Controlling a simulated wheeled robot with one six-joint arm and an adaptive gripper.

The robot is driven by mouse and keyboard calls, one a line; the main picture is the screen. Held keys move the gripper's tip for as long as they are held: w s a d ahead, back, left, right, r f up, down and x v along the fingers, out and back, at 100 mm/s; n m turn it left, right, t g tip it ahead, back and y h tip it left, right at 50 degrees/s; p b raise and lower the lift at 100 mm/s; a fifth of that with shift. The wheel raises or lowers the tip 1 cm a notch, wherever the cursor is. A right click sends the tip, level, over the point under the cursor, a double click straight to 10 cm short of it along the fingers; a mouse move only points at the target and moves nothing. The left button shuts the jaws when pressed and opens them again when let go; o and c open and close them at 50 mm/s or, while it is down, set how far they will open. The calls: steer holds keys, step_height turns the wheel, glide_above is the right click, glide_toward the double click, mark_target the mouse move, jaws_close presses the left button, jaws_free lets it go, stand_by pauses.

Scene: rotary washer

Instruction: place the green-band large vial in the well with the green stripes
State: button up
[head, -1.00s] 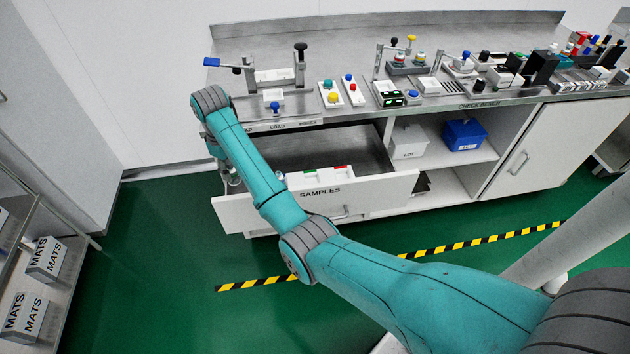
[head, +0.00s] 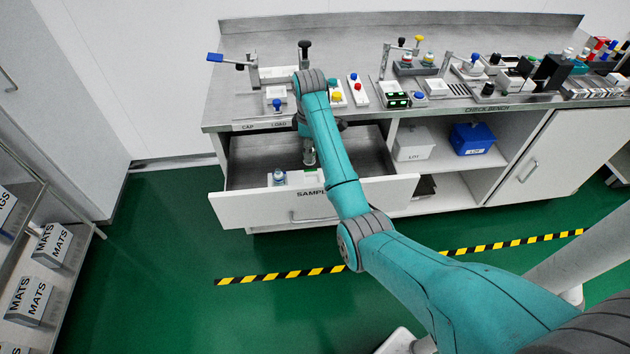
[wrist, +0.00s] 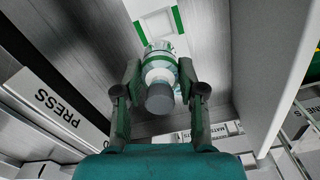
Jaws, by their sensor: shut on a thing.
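My gripper (wrist: 160,72) is shut on a vial (wrist: 160,98) with a grey cap and a green band, seen along its length between the fingers. Past the vial in the wrist view is a white holder (wrist: 160,22) with green stripes (wrist: 178,18) on both sides. The vial hides part of this holder, and I cannot tell whether the two touch. In the head view my gripper (head: 308,155) points down into the open drawer (head: 240,170), over the samples holder (head: 297,179); the stripes are mostly hidden there.
The drawer front (head: 250,210) and the bench edge (head: 225,127) bound the space around my gripper. The bench top carries a press stand, button boxes and other equipment.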

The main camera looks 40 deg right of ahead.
steer(key=f, duration=0.5)
steer(key=shift+s+d+f, duration=0.1)
steer(key=shift+s+d, duration=0.1)
steer(key=shift+d, duration=0.05)
steer(key=shift+f, duration=2.4)
steer(key=shift+f, duration=0.1)
steer(key=o, duration=1.1)
